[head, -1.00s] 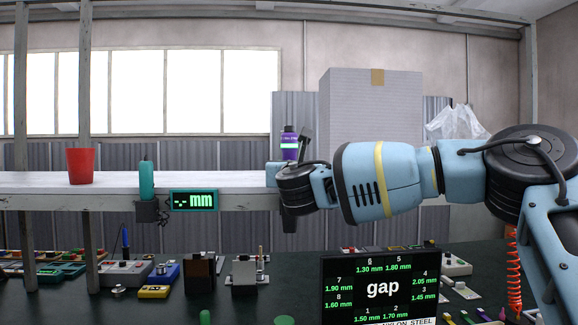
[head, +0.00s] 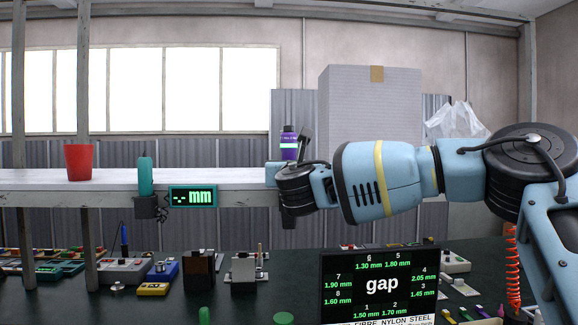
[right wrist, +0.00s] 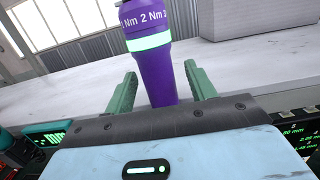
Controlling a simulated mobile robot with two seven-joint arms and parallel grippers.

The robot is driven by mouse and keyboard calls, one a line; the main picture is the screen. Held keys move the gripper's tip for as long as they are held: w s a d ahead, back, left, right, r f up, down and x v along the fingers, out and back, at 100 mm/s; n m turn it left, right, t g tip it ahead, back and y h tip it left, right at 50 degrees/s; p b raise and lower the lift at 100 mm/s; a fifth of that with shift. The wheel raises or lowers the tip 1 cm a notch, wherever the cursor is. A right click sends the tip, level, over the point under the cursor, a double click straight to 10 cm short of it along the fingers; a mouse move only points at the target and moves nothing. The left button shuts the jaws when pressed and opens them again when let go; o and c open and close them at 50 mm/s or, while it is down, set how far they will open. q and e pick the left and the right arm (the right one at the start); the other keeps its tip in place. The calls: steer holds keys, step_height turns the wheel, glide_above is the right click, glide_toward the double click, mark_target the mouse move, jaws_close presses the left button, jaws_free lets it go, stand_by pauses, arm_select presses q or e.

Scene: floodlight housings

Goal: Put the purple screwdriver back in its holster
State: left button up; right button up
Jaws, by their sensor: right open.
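The purple screwdriver (head: 289,143) stands upright by the shelf at the end of my right arm. In the right wrist view its purple handle (right wrist: 156,70), with a pale green band and "2 Nm" lettering, rises between the two green fingers of my right gripper (right wrist: 161,88). The fingers are open, with a gap showing on each side of the handle. The handle's lower end is hidden behind my gripper's body. A black holder (head: 146,208) at the shelf edge has a teal tool (head: 146,176) in it. I cannot make out an empty holster. My left gripper is not in view.
A red cup (head: 78,162) stands on the white shelf (head: 220,178). A teal "mm" readout (head: 193,198) is on its edge. A large grey box (head: 370,115) is behind. Below, a dark bench holds several devices and a "gap" display (head: 381,285).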

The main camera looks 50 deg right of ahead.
steer(key=r+b+v, duration=0.1)
steer(key=v, duration=0.6)
steer(key=shift+s+a+f, duration=0.25)
steer(key=shift+s+f, duration=0.1)
steer(key=shift+f, duration=0.1)
